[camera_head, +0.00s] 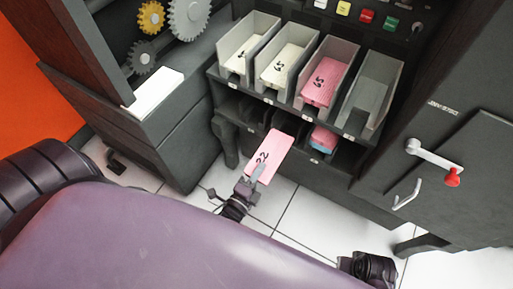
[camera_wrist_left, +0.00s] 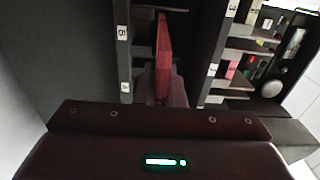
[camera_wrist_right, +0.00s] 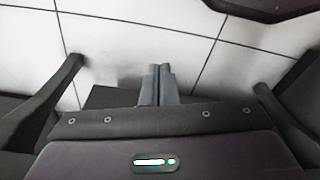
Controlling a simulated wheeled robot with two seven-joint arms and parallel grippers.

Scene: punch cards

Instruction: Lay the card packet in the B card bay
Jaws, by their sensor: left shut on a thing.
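The pink card packet (camera_head: 268,155), marked 22, is held out in front of the rack's lower row in the head view. My left gripper (camera_head: 250,184) is shut on its near end. In the left wrist view the packet (camera_wrist_left: 164,50) shows edge-on, between the rack's two label strips. A label B (camera_wrist_left: 122,32) is on the left strip, beside the packet, with another label, apparently A, below it. The B card bay's inside is mostly hidden behind the packet. My right gripper (camera_wrist_right: 158,84) has its fingers together and holds nothing, above the floor.
The upper trays hold two cream packets (camera_head: 286,66) and a pink packet (camera_head: 322,82); the rightmost tray (camera_head: 374,92) is empty. A pink and blue packet (camera_head: 323,139) lies in a lower bay. A cabinet with a red-knobbed handle (camera_head: 452,178) stands right.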

